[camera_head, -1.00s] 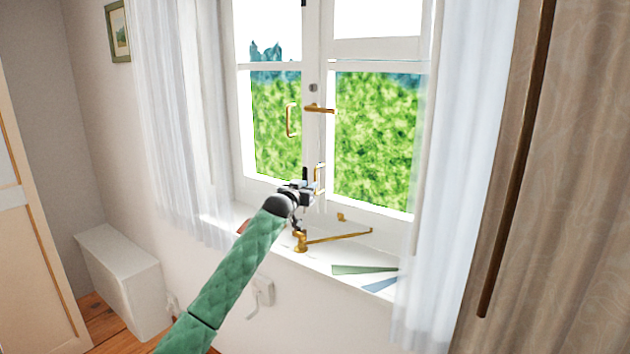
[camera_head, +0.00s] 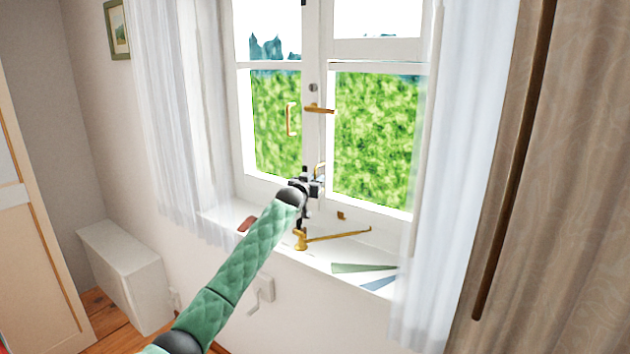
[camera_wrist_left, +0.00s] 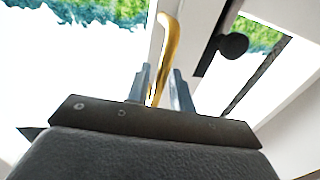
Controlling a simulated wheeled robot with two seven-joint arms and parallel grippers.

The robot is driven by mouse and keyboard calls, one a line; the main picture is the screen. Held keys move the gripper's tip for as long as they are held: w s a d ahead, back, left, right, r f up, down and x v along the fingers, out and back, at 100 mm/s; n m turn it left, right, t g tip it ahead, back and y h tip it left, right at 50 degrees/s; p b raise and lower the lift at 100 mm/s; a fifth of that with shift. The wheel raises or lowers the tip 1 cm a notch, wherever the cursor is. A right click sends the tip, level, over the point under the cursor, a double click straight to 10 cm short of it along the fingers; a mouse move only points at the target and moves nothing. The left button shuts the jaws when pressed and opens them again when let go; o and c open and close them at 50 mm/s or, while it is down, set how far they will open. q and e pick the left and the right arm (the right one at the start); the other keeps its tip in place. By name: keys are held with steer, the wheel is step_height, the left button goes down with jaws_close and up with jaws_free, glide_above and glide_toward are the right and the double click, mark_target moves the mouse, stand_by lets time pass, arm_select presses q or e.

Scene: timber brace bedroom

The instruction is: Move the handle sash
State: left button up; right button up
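The white casement window has a left sash (camera_head: 268,178) and a right sash (camera_head: 372,205). A brass pull handle (camera_head: 319,168) sits low near the middle stile, partly hidden by my left gripper (camera_head: 316,181). In the left wrist view the brass handle (camera_wrist_left: 168,45) runs down between the two fingers of my left gripper (camera_wrist_left: 160,82). The fingers stand apart around it, with a gap visible on the right finger's side. A second brass pull (camera_head: 290,120) is on the left sash, and a brass lever (camera_head: 319,109) is at the middle. My right gripper is out of view.
A brass stay (camera_head: 338,236) lies along the sill (camera_head: 315,255), below my gripper. Green and blue flat pieces (camera_head: 362,268) lie on the sill at right. Sheer curtains (camera_head: 180,130) hang on both sides. A patterned brown curtain (camera_head: 560,190) fills the right.

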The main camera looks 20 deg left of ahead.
arm_select(q)
steer(key=c, duration=0.4)
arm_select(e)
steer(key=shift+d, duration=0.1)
arm_select(q)
steer(key=shift+s, duration=0.1)
